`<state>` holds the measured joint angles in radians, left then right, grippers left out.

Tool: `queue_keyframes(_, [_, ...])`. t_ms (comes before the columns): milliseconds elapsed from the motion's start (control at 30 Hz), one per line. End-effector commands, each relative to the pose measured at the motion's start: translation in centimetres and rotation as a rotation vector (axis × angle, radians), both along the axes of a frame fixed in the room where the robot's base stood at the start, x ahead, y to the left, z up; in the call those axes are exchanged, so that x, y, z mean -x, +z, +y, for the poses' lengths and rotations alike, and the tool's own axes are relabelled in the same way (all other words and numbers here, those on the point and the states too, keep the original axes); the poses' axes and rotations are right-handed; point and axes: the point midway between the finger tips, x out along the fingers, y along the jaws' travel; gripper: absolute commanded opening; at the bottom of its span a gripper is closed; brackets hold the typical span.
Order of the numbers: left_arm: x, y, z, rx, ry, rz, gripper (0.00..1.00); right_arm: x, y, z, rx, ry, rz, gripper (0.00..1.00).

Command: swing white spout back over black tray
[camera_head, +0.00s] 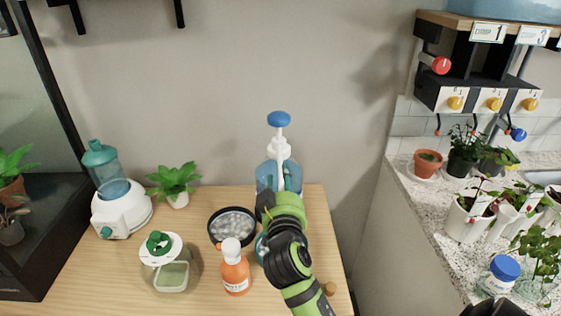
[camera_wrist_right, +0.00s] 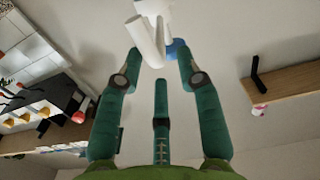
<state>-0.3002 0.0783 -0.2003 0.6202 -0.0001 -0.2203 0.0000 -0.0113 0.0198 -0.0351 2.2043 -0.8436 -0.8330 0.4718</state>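A blue pump bottle (camera_head: 263,176) stands at the back of the wooden table. It has a white spout (camera_head: 279,150) and a blue knob (camera_head: 279,119) on top. The round black tray (camera_head: 211,231), filled with pale pebbles, lies left of the bottle. My right gripper (camera_head: 283,188) is in front of the bottle and hides much of it. In the right wrist view my right gripper (camera_wrist_right: 160,58) has its fingers apart. The white spout (camera_wrist_right: 150,38) shows at and beyond the fingertips; I cannot tell whether they touch it. My left gripper is not in view.
A green-lidded jar (camera_head: 165,267), a small plant (camera_head: 175,180) and a white device (camera_head: 122,207) stand further left. A counter (camera_head: 408,200) with pots is at the right.

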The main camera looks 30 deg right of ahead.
Motion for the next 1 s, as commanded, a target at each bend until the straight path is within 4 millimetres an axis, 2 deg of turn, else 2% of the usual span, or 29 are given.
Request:
queue_keyframes(100, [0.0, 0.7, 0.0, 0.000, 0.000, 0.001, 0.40, -2.1, 0.3, -1.3, 0.003, -0.001, 0.001, 0.37])
queue_keyframes(300, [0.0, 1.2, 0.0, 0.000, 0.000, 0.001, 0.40, -4.6, 0.1, -2.8, 0.000, 0.000, 0.001, 0.37])
queue_keyframes(500, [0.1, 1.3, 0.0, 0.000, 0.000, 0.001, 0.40, -5.5, 0.0, -3.4, -0.001, 0.001, 0.000, 0.37])
queue_keyframes(733, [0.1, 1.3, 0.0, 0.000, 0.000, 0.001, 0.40, -5.5, 0.0, -3.4, -0.002, 0.001, 0.001, 0.37])
queue_keyframes(767, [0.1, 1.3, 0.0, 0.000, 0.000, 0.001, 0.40, -5.5, -0.1, -3.4, -0.002, 0.001, 0.001, 0.33])
queue_keyframes(800, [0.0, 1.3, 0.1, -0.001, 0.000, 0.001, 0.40, -5.5, -0.1, -3.4, -0.002, 0.001, 0.001, 0.17])
queue_keyframes(833, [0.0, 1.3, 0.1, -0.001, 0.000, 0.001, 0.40, -5.5, -0.1, -3.4, -0.002, 0.001, 0.001, 0.05])
queue_keyframes(867, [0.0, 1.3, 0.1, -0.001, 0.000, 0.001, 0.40, -5.5, -0.1, -3.4, -0.002, 0.001, 0.001, 0.00])
queue_keyframes(1000, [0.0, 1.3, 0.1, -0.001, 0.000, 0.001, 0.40, -5.5, 0.0, -3.4, -0.002, 0.001, 0.001, 0.00])
